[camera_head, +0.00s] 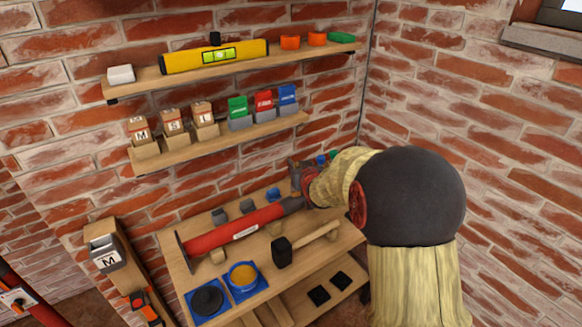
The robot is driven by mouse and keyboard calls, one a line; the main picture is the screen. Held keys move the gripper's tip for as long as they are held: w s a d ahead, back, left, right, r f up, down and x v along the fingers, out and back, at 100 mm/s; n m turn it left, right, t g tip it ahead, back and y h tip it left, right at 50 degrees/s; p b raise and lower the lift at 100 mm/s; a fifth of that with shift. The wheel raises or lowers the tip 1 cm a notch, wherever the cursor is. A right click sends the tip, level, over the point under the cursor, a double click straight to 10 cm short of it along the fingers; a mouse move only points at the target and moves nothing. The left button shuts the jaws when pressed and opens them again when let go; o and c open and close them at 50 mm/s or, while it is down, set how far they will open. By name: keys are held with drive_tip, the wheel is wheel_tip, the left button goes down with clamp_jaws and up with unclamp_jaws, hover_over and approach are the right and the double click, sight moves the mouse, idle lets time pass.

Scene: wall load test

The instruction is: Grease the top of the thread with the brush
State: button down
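My arm reaches in from the right, and its end, my gripper (298,178), is at the back right of the wooden bench (178,268). The fingers are small and partly hidden by the arm, so I cannot tell whether they hold anything. An open tin of orange-yellow grease (243,276) stands on a blue square at the bench's front left. A tool with a black head and wooden handle (283,251) lies right of it; I cannot tell if it is the brush. A long red tool (236,231) lies behind the tin. I cannot make out the thread.
A black round lid (207,300) lies on a blue square beside the tin. Small grey and blue blocks (247,206) stand at the bench's back. Wall shelves above hold several boxes (172,122) and a yellow level (215,56). Brick walls close the back and right.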

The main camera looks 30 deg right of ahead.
drive_tip(key=shift+d+p, duration=0.85)
drive_tip(key=shift+d, duration=1.15)
drive_tip(key=a+b, duration=0.9)
drive_tip(key=a, duration=0.2)
drive_tip(key=shift+s, duration=0.15)
drive_tip(key=shift+r+p, duration=1.5)
drive_tip(key=shift+r, duration=1.45)
wheel_tip(320, 180, up, 3)
drive_tip(key=shift+p, duration=0.7)
